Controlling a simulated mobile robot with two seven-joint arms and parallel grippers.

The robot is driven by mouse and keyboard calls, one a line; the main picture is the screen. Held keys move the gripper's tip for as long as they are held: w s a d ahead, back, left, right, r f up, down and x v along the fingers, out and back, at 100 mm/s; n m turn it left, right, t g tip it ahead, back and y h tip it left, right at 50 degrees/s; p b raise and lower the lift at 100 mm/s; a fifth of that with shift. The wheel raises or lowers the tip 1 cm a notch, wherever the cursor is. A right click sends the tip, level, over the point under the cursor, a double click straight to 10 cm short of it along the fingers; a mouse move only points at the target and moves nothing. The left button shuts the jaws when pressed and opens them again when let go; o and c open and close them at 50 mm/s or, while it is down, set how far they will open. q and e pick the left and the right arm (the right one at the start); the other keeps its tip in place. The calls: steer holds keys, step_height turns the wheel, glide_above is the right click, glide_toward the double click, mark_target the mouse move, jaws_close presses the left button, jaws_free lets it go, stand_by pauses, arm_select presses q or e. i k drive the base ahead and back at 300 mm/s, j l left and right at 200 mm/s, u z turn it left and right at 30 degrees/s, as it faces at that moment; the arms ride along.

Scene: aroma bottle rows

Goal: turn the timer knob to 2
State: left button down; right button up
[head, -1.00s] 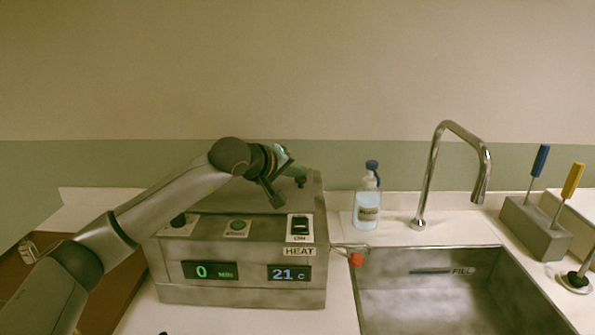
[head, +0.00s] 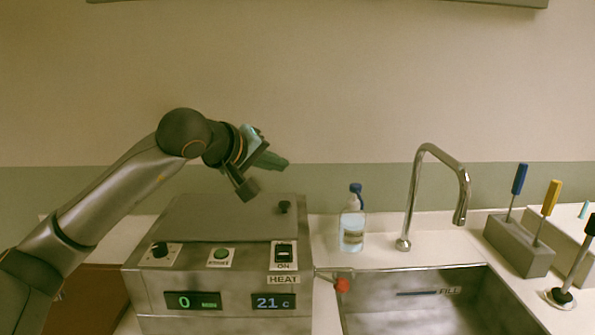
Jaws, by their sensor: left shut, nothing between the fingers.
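The timer knob (head: 160,250) is a small black dial on a pale plate at the left of the steel heating unit's top front (head: 225,276). The green timer display (head: 193,300) below it reads 0. My left gripper (head: 278,163) is shut and empty, above the unit's lid and well up and to the right of the knob, not touching it. The knob is in plain sight, but its pointer and markings are too small to read. My right gripper is not in view.
The lid (head: 215,218) has a black handle (head: 284,207). Beside the knob are a green button (head: 221,254) and an ON switch (head: 284,254). To the right are a bottle (head: 352,225), a faucet (head: 414,190), a sink (head: 400,315) and a tool block (head: 519,246).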

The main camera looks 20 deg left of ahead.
mark_target(160, 249)
steer(key=k+j, duration=0.15)
steer(key=k, duration=0.35)
steer(key=k+j, duration=0.1)
steer(key=k, duration=0.4)
